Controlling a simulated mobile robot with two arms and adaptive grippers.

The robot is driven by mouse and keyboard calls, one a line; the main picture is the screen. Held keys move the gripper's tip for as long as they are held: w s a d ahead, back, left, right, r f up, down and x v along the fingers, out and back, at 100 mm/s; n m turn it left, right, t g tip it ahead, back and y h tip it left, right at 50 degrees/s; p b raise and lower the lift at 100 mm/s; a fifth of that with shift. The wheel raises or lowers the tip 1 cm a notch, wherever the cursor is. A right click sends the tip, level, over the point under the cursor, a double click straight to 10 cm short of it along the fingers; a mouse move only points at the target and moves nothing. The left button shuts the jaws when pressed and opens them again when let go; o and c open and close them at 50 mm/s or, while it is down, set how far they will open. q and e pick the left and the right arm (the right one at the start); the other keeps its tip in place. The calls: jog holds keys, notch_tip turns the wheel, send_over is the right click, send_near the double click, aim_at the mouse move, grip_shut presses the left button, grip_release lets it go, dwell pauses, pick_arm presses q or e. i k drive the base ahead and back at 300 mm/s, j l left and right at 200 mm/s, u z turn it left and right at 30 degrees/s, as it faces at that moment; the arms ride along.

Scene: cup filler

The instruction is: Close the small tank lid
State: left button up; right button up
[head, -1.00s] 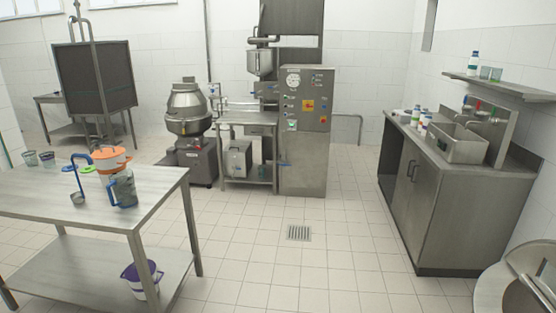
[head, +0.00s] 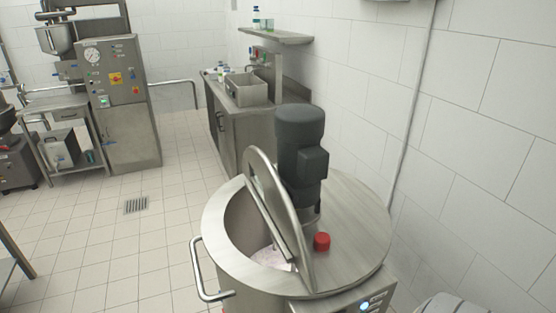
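A round steel tank (head: 350,215) stands in the front middle of the head view. Its half-round lid (head: 268,190) is raised and stands steeply tilted beside a dark motor (head: 300,150) on the tank's top. The left part of the tank is open, with pale contents (head: 268,257) showing inside. A red knob (head: 322,241) sits on the fixed part of the top. A curved handle (head: 205,285) sticks out from the tank's left side. Neither of my grippers is in view.
A sink counter (head: 228,130) stands behind the tank along the right wall. A control cabinet (head: 122,105) and a small steel table (head: 62,105) are at the back left. The tiled floor (head: 100,235) left of the tank is clear around a drain (head: 136,205).

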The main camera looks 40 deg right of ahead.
aim_at(276, 206)
jog(key=l, duration=0.55)
jog(key=i+l+z, duration=0.1)
jog(key=l, duration=0.4)
jog(key=i+l+z, duration=0.1)
jog(key=l, duration=0.45)
jog(key=i+l, duration=0.1)
jog(key=l, duration=0.4)
